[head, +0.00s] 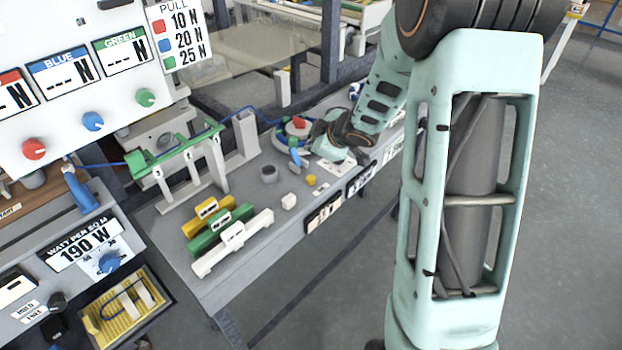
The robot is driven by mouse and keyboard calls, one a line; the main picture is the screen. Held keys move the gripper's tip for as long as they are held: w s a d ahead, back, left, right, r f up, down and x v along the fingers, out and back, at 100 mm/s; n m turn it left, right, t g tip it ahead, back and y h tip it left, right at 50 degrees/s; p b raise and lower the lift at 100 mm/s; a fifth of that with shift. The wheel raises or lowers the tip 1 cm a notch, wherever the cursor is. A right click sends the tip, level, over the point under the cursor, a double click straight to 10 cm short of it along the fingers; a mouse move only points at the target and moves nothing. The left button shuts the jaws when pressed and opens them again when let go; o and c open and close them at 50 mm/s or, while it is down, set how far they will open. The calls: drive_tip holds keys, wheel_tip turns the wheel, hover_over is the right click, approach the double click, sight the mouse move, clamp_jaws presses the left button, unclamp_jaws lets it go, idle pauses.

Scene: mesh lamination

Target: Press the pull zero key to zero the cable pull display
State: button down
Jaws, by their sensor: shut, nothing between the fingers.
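The display panel at upper left has a blue readout (66,75) and a green readout (123,48), both showing dashes and N. A red-edged readout (14,95) is cut by the left edge. A pull legend (177,35) lists red 10 N, blue 20 N and green 25 N. My gripper (318,148) is small in the head view, low over the far part of the grey bench, beside a blue lever-like part (295,158). Its fingers look closed and empty, though their tips are hard to make out. I cannot pick out the pull zero key; contact cannot be told.
A green-topped stand (175,150) rises behind. A 190 W panel (82,243) is lower left. Floor (330,310) is open in front.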

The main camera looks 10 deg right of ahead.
sight(312, 180)
drive_tip(key=shift+f+b, duration=4.2)
drive_tip(key=shift+f, duration=0.1)
drive_tip(key=shift+f, duration=0.4)
drive_tip(key=shift+f+b, duration=0.55)
drive_tip(key=shift+b, duration=0.15)
drive_tip(key=shift+r+p, duration=0.95)
drive_tip(key=shift+p, duration=0.1)
wheel_tip(312, 180, up, 5)
drive_tip(key=p, duration=0.5)
drive_tip(key=shift+r, duration=0.1)
